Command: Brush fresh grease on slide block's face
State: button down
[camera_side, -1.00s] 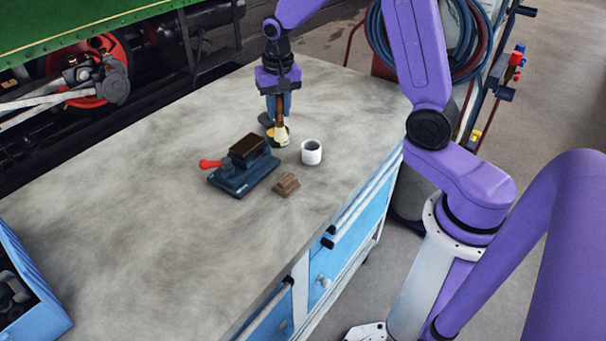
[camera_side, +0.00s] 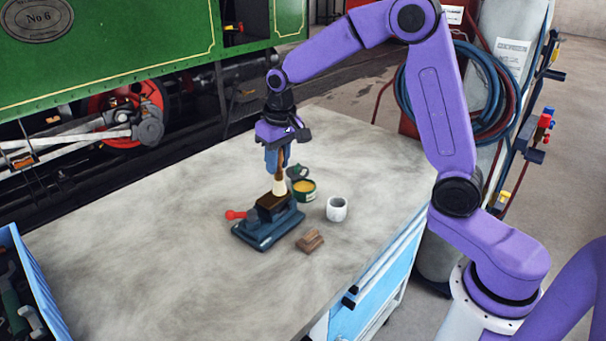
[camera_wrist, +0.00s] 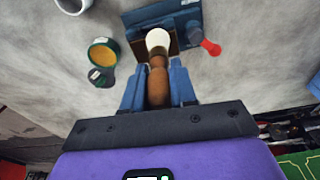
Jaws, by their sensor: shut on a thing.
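My gripper (camera_side: 279,168) is shut on the brown wooden handle of a brush (camera_side: 280,186), bristles pointing down. In the wrist view the brush (camera_wrist: 158,72) runs between the blue fingers, its pale bristle end away from me. The dark brown slide block (camera_side: 270,204) sits in a dark blue vise (camera_side: 262,234) with a red handle. The bristles are right at the block's top face; I cannot tell whether they touch. The block is partly hidden behind the brush in the wrist view (camera_wrist: 138,46). An open green tin of yellow grease (camera_side: 304,187) stands just behind the vise.
A dark lid (camera_side: 297,171) is beside the tin. A white cup (camera_side: 336,209) and a small brown stepped block (camera_side: 310,241) stand right of the vise. A blue crate (camera_side: 38,290) is at the left edge. The bench's left middle (camera_side: 150,220) is clear.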

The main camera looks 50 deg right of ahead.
jog(key=shift+w+a+f, duration=0.6)
jog(key=shift+w+f, duration=0.1)
jog(key=shift+w, duration=0.15)
jog(key=shift+w+a+f, duration=0.6)
jog(key=shift+w+f, duration=0.05)
jog(key=shift+w, duration=0.2)
jog(key=shift+f, duration=0.6)
dwell(2.0)
jog(key=shift+d, duration=0.1)
dwell(0.6)
jog(key=shift+d, duration=0.9)
jog(key=shift+d, duration=0.15)
jog(key=shift+w+d, duration=0.1)
jog(key=shift+d, duration=0.7)
jog(key=shift+d+f, duration=0.1)
jog(key=shift+d, duration=0.8)
